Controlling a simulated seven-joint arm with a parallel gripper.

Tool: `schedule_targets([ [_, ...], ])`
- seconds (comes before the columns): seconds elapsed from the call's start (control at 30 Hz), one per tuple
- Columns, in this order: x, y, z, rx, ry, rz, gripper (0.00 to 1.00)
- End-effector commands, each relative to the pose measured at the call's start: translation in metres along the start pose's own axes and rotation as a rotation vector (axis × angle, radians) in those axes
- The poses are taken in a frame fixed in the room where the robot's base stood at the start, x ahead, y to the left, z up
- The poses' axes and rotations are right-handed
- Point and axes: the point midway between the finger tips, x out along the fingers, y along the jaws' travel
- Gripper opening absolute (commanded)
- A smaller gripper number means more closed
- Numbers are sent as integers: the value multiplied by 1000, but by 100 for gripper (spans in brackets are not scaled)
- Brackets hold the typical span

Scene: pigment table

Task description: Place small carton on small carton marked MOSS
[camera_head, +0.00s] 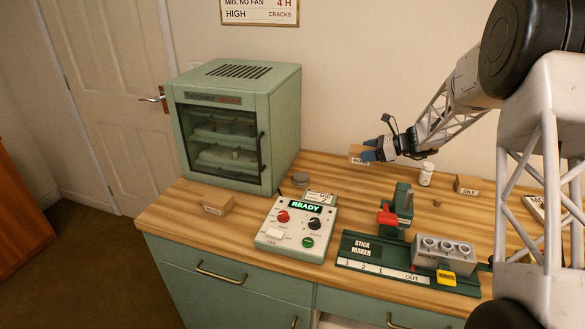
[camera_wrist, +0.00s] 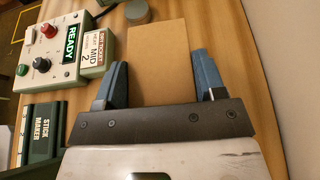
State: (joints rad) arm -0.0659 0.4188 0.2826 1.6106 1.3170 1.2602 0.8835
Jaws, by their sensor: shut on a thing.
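A small tan carton (camera_head: 358,154) is between the blue fingers of my gripper (camera_head: 372,151), in the air near the back edge of the table. Its label is too small to read surely. In the wrist view the carton (camera_wrist: 158,55) shows a plain tan face between my fingertips (camera_wrist: 160,72). A second small carton (camera_head: 217,202) stands on the table's left part, in front of the green oven; its label is too small to read. A third carton (camera_head: 467,184), apparently marked SKY, stands at the back right. I cannot make out which carton is marked MOSS.
The green oven (camera_head: 286,125) stands at the back left. The control box (camera_head: 295,240), lit READY, is at the front middle, with the stick maker (camera_head: 365,262) to its right. A white bottle (camera_head: 426,174) stands behind. A small grey round thing (camera_head: 300,179) sits beside the oven.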

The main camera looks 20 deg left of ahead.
Motion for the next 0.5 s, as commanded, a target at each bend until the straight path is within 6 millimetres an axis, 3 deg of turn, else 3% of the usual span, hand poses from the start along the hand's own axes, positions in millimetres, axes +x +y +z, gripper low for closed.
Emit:
schedule_targets([
  [0.27,-5,0,12,-2,-1,-1,37],
  [0.5,-24,0,59,-5,0,-2,37],
])
